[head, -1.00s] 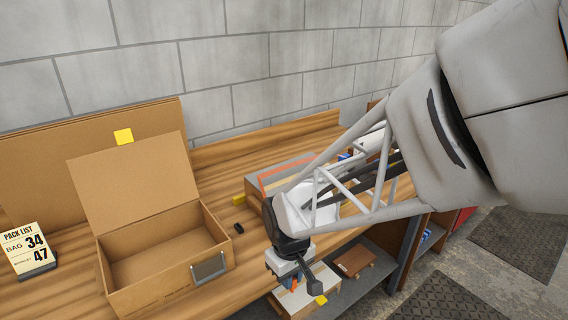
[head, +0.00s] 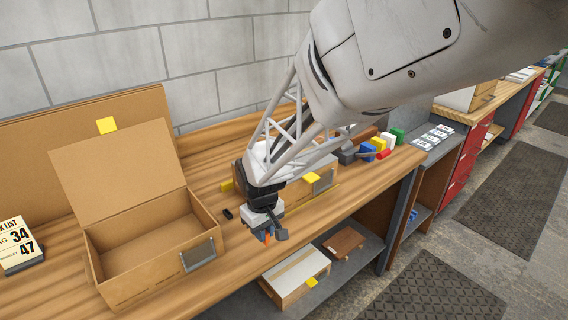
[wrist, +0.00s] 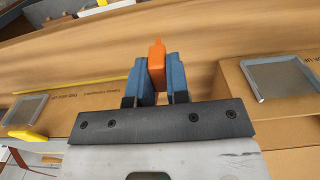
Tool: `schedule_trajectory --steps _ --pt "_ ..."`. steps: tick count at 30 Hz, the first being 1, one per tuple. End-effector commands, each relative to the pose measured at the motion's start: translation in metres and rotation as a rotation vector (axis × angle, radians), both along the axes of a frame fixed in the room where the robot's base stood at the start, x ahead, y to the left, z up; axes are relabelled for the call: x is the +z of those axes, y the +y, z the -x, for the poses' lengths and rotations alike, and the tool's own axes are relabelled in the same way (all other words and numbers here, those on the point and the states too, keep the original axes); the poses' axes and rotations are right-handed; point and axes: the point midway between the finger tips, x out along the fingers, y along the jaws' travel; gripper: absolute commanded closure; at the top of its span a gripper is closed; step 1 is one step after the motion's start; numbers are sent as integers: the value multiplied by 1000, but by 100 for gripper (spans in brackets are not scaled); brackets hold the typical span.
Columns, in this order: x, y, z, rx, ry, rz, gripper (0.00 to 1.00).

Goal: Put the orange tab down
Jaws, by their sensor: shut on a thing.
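My gripper (head: 266,236) is over the wooden bench (head: 328,211), to the right of the open cardboard box. In the wrist view its blue fingers (wrist: 159,78) are shut on the orange tab (wrist: 157,65), which stands up between them. In the head view only a small bit of the orange tab (head: 267,239) shows below the gripper. I cannot tell how far the tab is above the bench top.
An open cardboard box (head: 140,235) with a metal label holder stands left of my gripper. A second box with a yellow tab (head: 311,178) is behind my arm. Coloured blocks (head: 378,144) lie farther right. A small black object (head: 227,214) lies between the boxes.

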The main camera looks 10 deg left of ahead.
Motion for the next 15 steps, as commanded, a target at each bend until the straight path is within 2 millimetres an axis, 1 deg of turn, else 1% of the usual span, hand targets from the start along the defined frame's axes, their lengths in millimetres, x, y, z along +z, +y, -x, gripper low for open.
schedule_trajectory --steps 3,9,15 --pt "-2 8 -14 0 0 0 100" --pt "-4 20 -35 0 0 0 100" --pt "-5 27 -47 0 0 0 100"
